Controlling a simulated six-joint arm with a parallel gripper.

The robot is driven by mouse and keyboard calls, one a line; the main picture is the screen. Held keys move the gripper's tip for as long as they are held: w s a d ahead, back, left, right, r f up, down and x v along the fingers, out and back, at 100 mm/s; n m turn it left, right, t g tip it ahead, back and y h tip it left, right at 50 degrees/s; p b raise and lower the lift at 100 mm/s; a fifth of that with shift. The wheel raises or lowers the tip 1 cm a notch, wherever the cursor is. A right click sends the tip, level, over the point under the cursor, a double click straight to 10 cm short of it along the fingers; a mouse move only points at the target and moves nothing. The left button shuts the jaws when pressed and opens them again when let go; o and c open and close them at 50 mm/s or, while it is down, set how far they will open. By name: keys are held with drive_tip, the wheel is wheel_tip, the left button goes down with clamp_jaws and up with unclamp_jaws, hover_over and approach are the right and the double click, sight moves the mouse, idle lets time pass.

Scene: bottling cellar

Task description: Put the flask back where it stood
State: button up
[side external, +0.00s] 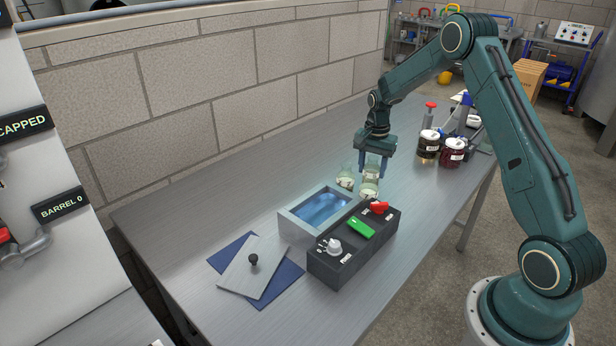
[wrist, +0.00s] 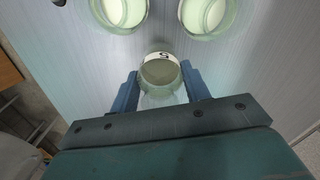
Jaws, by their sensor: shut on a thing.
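My gripper (wrist: 159,78) is shut on a small glass flask (wrist: 160,73), with one blue finger on each side of it. The flask has a white band with a dark mark, perhaps a 5 or an S, and pale contents. In the side view my gripper (side external: 373,165) points down over the bench, and the held flask is partly hidden by the fingers. Two similar flasks stand close by: a left one (side external: 345,178) and a front one (side external: 369,188). I cannot tell whether the held flask touches the bench.
A water bath (side external: 290,221) with blue water stands in front of the flasks, beside a dark control box (side external: 327,269) with red, green and white controls. A lid (side external: 244,277) lies on a blue cloth (side external: 277,291). Dark jars (side external: 429,147) stand to the right.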

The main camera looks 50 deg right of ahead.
drive_tip(key=shift+f, duration=0.65)
idle(1.5)
drive_tip(key=o, duration=1.7)
drive_tip(key=shift+r, duration=0.15)
drive_tip(key=shift+r, duration=2.85)
